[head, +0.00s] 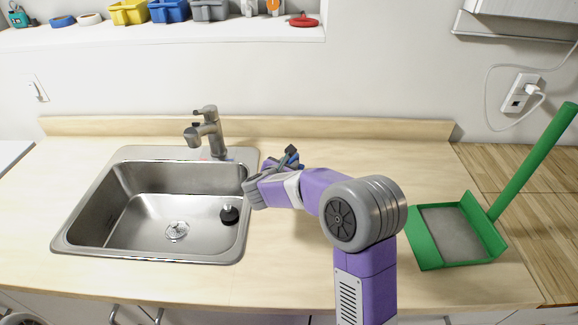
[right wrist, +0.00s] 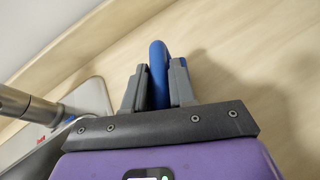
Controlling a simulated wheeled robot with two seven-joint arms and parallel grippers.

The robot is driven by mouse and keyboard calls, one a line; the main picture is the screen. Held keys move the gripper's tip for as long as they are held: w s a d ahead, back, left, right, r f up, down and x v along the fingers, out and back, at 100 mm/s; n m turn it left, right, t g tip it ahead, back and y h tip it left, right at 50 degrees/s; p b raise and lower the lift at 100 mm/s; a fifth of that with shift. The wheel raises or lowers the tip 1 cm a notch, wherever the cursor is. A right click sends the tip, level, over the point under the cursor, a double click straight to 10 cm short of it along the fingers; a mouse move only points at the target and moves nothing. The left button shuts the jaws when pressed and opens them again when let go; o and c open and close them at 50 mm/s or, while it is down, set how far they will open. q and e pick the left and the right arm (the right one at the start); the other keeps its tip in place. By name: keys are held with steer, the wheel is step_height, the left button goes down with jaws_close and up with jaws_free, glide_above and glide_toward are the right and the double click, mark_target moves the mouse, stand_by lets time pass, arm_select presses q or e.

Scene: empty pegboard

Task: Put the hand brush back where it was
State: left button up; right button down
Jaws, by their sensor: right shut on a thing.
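My right gripper (head: 281,165) is over the counter just right of the sink, near the backsplash. It is shut on a slim blue thing, which I take to be the hand brush (head: 294,158). In the right wrist view, the blue handle (right wrist: 158,72) stands between the two grey fingers (right wrist: 157,88). Only this handle part shows clearly; I cannot make out any bristles. My left gripper is not in view.
A green dustpan (head: 424,243) with an upright handle is at right. Coloured bins (head: 168,11) line the shelf above. The counter between sink and dustpan is largely clear.

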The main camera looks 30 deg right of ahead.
steer(key=shift+r, duration=0.1)
steer(key=c, duration=1.4)
jaws_free()
steer(key=shift+f, duration=0.2)
steer(key=o, duration=0.5)
steer(key=shift+c, duration=0.2)
steer(key=shift+r, duration=0.15)
steer(key=shift+s+a+r, duration=0.1)
steer(key=shift+a+r, duration=0.05)
steer(key=shift+r, duration=0.05)
steer(key=p+v, duration=0.1)
steer(key=v, duration=1)
steer(key=shift+s+a, duration=0.2)
steer(key=shift+a, duration=0.05)
